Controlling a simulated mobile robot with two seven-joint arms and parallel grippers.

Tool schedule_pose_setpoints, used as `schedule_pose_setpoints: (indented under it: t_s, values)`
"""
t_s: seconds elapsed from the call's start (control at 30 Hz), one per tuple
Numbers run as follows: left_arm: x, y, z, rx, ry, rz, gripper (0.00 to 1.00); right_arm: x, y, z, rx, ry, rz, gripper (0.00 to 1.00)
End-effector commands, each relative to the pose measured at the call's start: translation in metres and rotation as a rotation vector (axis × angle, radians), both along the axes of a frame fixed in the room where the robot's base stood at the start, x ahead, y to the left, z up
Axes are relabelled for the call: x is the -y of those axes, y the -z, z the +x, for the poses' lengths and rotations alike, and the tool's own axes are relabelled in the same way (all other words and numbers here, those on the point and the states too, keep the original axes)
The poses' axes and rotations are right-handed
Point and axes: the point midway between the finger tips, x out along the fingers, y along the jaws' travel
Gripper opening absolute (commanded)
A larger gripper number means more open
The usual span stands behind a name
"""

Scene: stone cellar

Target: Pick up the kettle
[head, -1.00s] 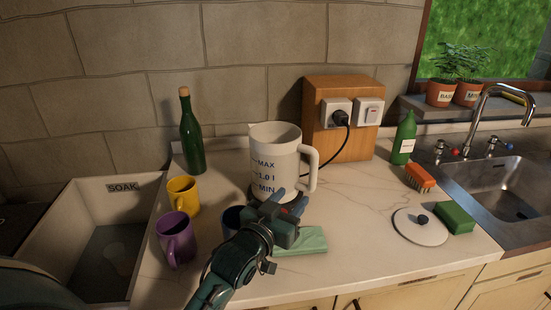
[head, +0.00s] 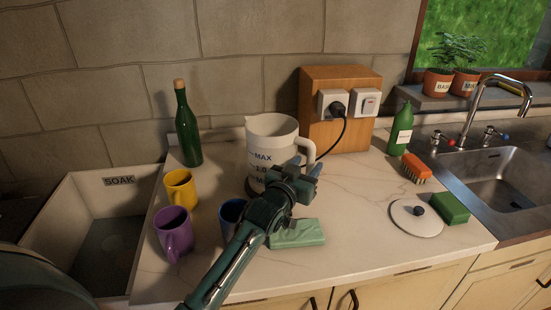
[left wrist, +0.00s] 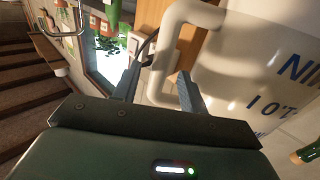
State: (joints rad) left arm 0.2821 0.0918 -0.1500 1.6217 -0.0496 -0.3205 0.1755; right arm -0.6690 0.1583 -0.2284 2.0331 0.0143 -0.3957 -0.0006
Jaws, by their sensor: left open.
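The kettle (head: 268,140) is a cream jug with blue MAX and MIN marks and an open top. It stands upright on a dark base on the counter. Its handle (head: 308,149) points right; my arm and gripper hide its lower front. My left gripper (head: 306,168) is open in front of the handle. In the left wrist view, the handle (left wrist: 160,72) appears between the two fingers of the gripper (left wrist: 158,84), with no clear contact. The kettle body (left wrist: 255,65) fills the right of that view. My right gripper is not in view.
Yellow (head: 179,190), purple (head: 173,235) and blue (head: 231,212) mugs stand left of my arm. A green bottle (head: 187,130) stands behind them. A green cloth (head: 298,233) lies beside my gripper. The socket box (head: 340,125) is behind. A white lid (head: 414,222) lies right, near the sink.

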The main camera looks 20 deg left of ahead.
Motion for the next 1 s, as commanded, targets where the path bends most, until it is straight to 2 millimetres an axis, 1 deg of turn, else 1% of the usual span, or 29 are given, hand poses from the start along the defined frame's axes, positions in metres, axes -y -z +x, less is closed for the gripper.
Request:
schedule_pose_setpoints:
  t_s: [0.03,0.1,0.2,0.3,0.5,0.57,1.0]
  values:
    - [0.002,-0.004,0.008,0.000,0.000,-0.001,0.43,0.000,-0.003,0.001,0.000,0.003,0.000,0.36]
    - [0.003,-0.002,0.017,0.001,0.000,0.000,0.43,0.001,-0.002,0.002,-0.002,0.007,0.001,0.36]
    - [0.004,-0.001,0.026,0.000,0.000,0.000,0.43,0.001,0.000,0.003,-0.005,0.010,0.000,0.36]
    - [0.004,-0.001,0.029,-0.001,0.000,0.000,0.43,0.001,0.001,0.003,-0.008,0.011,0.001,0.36]
    - [0.004,-0.001,0.029,0.000,0.000,0.000,0.43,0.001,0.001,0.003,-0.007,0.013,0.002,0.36]
    - [0.004,-0.001,0.029,0.000,0.000,0.000,0.39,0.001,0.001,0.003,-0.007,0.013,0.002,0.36]
    - [0.004,0.000,0.029,0.000,0.000,0.000,0.03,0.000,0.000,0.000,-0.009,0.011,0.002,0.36]
